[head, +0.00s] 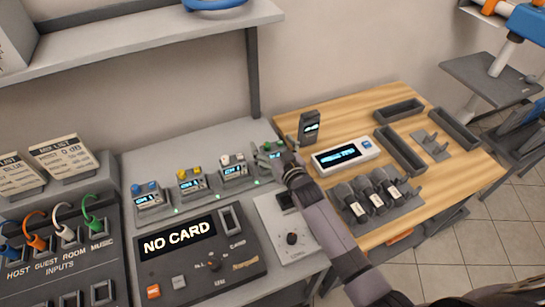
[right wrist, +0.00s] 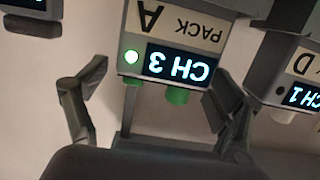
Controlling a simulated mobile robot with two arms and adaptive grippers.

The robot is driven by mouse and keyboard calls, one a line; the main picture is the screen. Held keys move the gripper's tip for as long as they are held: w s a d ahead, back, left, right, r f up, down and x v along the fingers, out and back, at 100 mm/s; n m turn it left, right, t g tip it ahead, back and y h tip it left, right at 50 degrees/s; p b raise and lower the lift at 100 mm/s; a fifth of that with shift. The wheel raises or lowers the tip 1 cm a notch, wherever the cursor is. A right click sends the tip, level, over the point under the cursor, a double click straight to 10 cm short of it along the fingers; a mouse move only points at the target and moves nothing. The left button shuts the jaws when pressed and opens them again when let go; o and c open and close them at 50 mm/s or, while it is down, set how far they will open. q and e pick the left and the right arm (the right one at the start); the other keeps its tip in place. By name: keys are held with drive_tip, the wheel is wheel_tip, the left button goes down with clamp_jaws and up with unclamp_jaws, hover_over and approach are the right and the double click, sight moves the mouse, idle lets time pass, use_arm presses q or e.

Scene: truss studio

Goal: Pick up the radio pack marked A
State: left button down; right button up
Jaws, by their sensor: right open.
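The radio pack marked A (right wrist: 180,35) shows upside down in the right wrist view, with a lit CH 3 screen, a green light and green knobs. In the head view it is the rightmost pack (head: 267,153) in the row, partly hidden by my right gripper (head: 284,160). My right gripper is open, with one finger on each side of the pack's knob end in the right wrist view (right wrist: 157,82). The left finger stands clear of the pack; I cannot tell whether the right one touches it. My left gripper is not in view.
Pack D (right wrist: 300,75) with white knobs sits close beside pack A. Packs with yellow (head: 191,181) and blue knobs (head: 147,197) stand further left. A dark upright device (head: 308,127) and a white display unit (head: 345,156) are to the right. A shelf (head: 140,38) hangs above.

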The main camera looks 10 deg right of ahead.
drive_tip(key=shift+s, duration=0.1)
drive_tip(key=shift+c, duration=0.7)
drive_tip(key=c, duration=1.7)
